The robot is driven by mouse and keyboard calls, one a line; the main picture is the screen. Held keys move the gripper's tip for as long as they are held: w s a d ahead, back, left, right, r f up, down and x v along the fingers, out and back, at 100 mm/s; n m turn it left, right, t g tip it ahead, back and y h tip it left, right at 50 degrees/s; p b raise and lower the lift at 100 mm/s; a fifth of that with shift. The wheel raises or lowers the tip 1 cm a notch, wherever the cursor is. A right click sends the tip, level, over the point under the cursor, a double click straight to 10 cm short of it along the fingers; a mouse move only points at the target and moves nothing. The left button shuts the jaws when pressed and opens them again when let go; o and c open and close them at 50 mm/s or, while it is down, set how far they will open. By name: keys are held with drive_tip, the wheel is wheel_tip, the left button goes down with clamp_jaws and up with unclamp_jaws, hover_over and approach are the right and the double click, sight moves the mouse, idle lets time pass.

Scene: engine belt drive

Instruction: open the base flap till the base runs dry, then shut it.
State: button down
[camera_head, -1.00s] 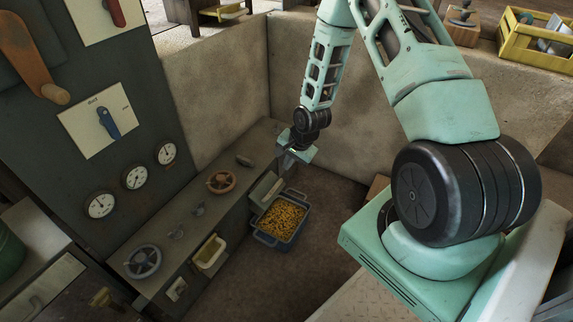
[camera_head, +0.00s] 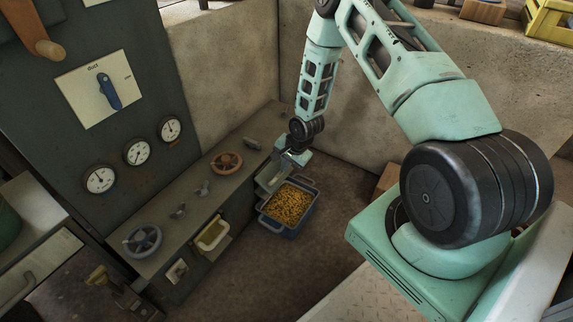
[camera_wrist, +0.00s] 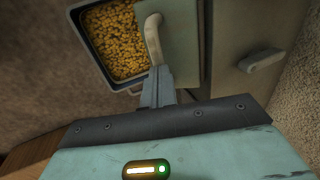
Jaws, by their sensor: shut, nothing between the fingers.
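The base flap (camera_head: 268,180) is a pale green panel low on the front of the dark bench, tilted out over a blue crate (camera_head: 296,232). Yellow pellets (camera_head: 287,205) fill much of the crate. In the wrist view the flap (camera_wrist: 182,45) has a curved cream handle (camera_wrist: 153,38), with the crate's pellets (camera_wrist: 115,42) beside it. My gripper (camera_wrist: 157,75) is shut and empty, its tips at the lower end of the handle. I cannot tell whether they touch it. In the head view my gripper (camera_head: 292,158) is just above the flap, partly hidden by my wrist.
The bench top carries a brown wheel (camera_head: 227,162), a grey wheel (camera_head: 143,240) and a grey knob (camera_head: 252,143). A cream-rimmed tray (camera_head: 212,234) projects from the bench front. Concrete walls close off the back. The floor right of the crate is clear.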

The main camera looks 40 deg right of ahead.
sight(282, 179)
drive_tip(key=f+t+b, duration=0.1)
drive_tip(key=f+t, duration=0.1)
drive_tip(key=f+t+y+b, duration=0.1)
drive_tip(key=t, duration=0.1)
drive_tip(key=s+f+t+y+b, duration=0.1)
drive_tip(key=f+t, duration=0.1)
drive_tip(key=shift+s+d+f, duration=0.1)
drive_tip(key=shift+d+f, duration=0.15)
drive_tip(key=shift+f, duration=0.1)
drive_tip(key=f+t+b, duration=0.1)
drive_tip(key=b, duration=0.1)
drive_tip(key=w+f+t+y+b, duration=0.1)
drive_tip(key=b, duration=0.1)
drive_tip(key=f+t+b, duration=0.1)
drive_tip(key=t+b, duration=0.1)
drive_tip(key=shift+w+a+f+y, duration=0.2)
drive_tip(key=shift+a+f+y, duration=0.1)
drive_tip(key=shift+f+y, duration=0.1)
idle(0.5)
